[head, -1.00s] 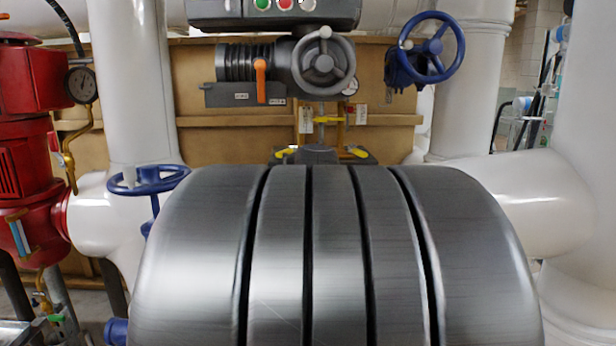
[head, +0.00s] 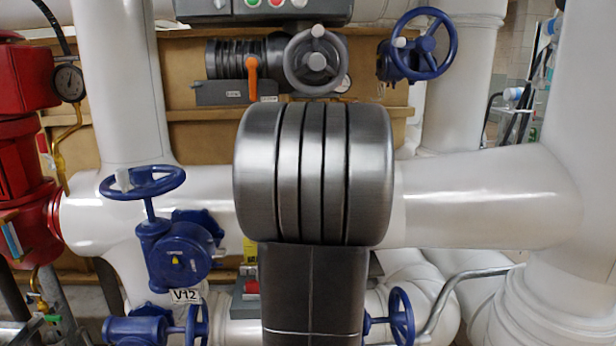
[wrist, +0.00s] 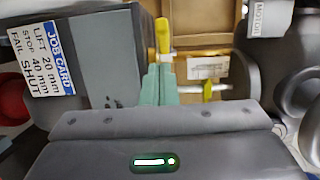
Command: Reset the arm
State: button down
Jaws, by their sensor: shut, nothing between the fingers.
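My gripper (wrist: 160,82) shows in the wrist view as two teal fingers shut together with nothing between them. They stand beyond the dark gripper body, which has a small lit indicator. A yellow piece (wrist: 165,35) shows just past the fingertips; I cannot tell if they touch it. In the head view my grey arm links stand in the middle and the gripper is hidden. A grey box (wrist: 98,45) with a job card (wrist: 42,55) is left of the fingers. The card reads lift 20 mm, stop 40 mm, fail shut.
A grey handwheel (head: 316,61), an orange lever (head: 252,78) and a blue handwheel (head: 424,44) are above my arm. A blue valve tagged V12 (head: 178,255) is left of it, with red equipment (head: 28,170) beyond. White pipes (head: 480,198) run behind and right.

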jog(key=shift+w+d+r+n+g+y+p, duration=0.15)
jog(key=shift+w+d+n+y+p, duration=0.35)
jog(key=shift+p, duration=1.65)
jog(key=shift+w+d+r+n+g+y+p, duration=0.15)
jog(key=shift+w+d+y+p, duration=0.45)
jog(key=shift+p, duration=1.55)
jog(key=shift+s+d+f, duration=0.1)
jog(key=shift+s+d, duration=0.05)
jog(key=shift+s, duration=0.05)
jog(key=shift+f+b, duration=0.1)
jog(key=shift+b, duration=0.3)
